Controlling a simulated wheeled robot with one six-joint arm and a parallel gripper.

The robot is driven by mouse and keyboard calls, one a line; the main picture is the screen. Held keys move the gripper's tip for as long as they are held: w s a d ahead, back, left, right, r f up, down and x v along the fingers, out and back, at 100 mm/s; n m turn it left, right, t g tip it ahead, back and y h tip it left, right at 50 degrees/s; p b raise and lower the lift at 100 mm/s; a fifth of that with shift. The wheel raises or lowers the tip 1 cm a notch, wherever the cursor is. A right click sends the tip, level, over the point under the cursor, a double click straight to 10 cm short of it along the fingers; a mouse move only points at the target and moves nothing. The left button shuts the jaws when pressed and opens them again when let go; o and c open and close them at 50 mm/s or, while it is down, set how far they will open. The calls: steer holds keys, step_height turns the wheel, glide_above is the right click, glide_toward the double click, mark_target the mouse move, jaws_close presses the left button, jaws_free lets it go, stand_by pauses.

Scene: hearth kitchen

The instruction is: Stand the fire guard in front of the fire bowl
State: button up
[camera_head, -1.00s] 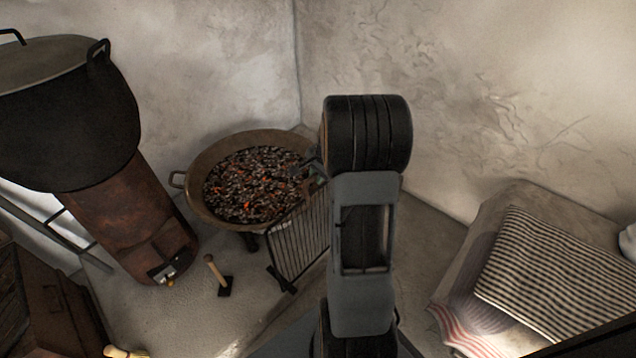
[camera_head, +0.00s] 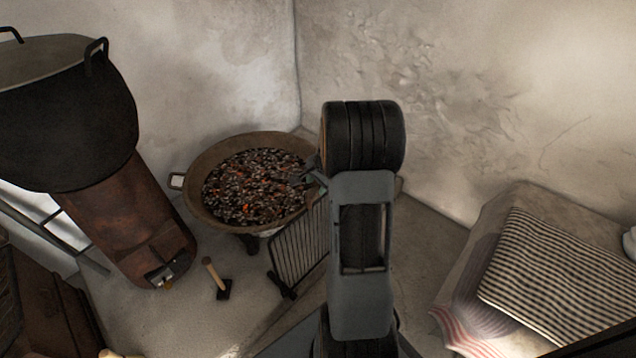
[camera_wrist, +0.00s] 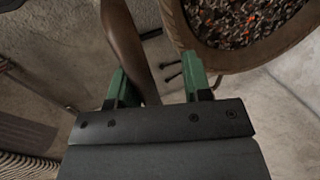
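The fire guard (camera_head: 298,246) is a dark panel of upright bars on feet. It stands on the floor at the front right of the fire bowl, partly hidden by my arm. The fire bowl (camera_head: 190,205) is a wide brown pan of glowing coals near the corner; its rim also shows in the wrist view (camera_wrist: 213,61). My gripper (camera_wrist: 158,84) has green fingers set apart. A brown bar (camera_wrist: 124,40), seemingly the guard's top, runs between them, nearer the left finger. In the head view my gripper is mostly hidden behind my wrist, close to the guard's top.
A large black pot (camera_head: 65,125) on a rusty stove (camera_head: 130,220) stands at the left. A small wooden-handled tool (camera_head: 214,275) is on the floor in front of the bowl. A bench with striped cloth (camera_head: 560,275) is at the right. Some floor between is clear.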

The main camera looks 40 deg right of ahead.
steer(key=a+p+v, duration=0.1)
steer(key=p+v, duration=0.3)
steer(key=v, duration=0.8)
steer(key=s+a+r+n, duration=0.2)
steer(key=s+a+n, duration=0.4)
steer(key=a, duration=0.5)
steer(key=s+a+r+n, duration=0.2)
steer(key=s+a+n, duration=0.4)
steer(key=a+n, duration=0.4)
steer(key=shift+a+r+h, duration=0.2)
steer(key=shift+a+h, duration=0.1)
steer(key=shift+a, duration=0.45)
steer(key=shift+s, duration=0.15)
step_height(320, 180, up, 30)
steer(key=p, duration=2.8)
steer(key=shift+a+f, duration=0.15)
steer(key=shift+f, duration=0.05)
steer(key=shift+s, duration=0.1)
